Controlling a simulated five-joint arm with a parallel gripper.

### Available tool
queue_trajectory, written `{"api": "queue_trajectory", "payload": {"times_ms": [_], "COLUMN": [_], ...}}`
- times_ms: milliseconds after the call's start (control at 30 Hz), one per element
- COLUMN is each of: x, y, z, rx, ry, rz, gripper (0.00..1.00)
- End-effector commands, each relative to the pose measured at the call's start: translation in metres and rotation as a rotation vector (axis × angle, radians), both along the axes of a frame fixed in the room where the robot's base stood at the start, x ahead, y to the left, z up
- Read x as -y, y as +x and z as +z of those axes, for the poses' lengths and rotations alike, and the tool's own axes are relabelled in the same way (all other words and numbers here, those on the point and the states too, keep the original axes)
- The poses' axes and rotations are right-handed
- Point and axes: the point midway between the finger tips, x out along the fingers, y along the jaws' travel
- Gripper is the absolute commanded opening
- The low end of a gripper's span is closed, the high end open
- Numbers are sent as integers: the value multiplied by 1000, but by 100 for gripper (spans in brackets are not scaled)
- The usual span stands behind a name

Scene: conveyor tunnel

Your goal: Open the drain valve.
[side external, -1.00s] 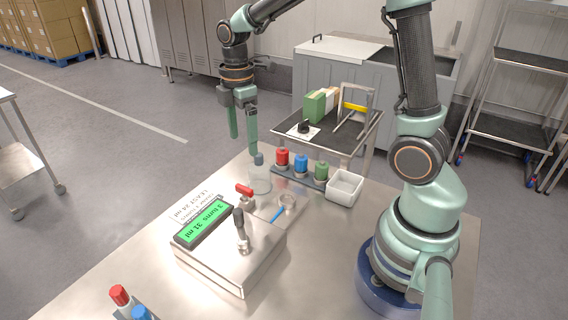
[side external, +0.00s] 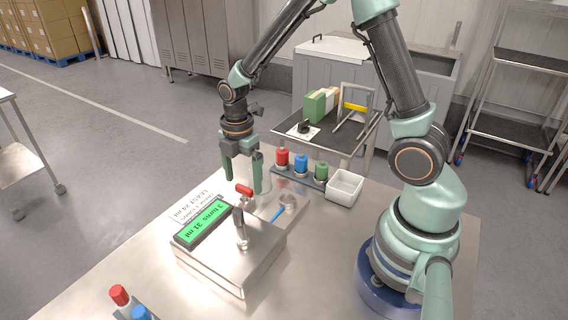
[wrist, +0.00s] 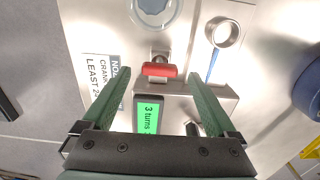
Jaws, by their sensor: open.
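The drain valve has a red handle (side external: 244,190) on a small metal fitting at the far edge of a metal box (side external: 228,262). In the wrist view the red handle (wrist: 159,70) lies crosswise between my fingertips, with room on both sides. My gripper (side external: 243,184) is open and empty, pointing down just above and around the handle; I see no contact. It also shows in the wrist view (wrist: 160,76). A green display (side external: 203,221) on the box reads 3 turns, 31 ml. A clear glass jar (wrist: 154,12) stands beyond the valve, partly behind a finger in the side view.
A dark upright crank handle (side external: 239,222) stands on the box near the display. A metal ring (side external: 288,201) and blue piece (side external: 277,214) lie to the right. Red, blue and green-capped bottles (side external: 301,163) and a white bin (side external: 344,187) stand behind. A printed sign (side external: 190,207) adjoins the display.

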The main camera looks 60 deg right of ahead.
Motion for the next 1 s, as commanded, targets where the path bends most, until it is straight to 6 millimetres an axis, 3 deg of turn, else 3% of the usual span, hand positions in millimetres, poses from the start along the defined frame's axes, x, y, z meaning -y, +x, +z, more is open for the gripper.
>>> {"api": "queue_trajectory", "payload": {"times_ms": [200,467,500,700,733,1000], "x": [0,0,0,0,0,0], "y": [0,0,0,0,0,0], "z": [-16,-17,-17,-17,-17,-17], "rx": [1,1,1,1,1,1], "ry": [0,0,0,0,0,0], "rz": [0,-1,-1,-1,-1,-30], "gripper": [92,92,89,12,7,7]}}
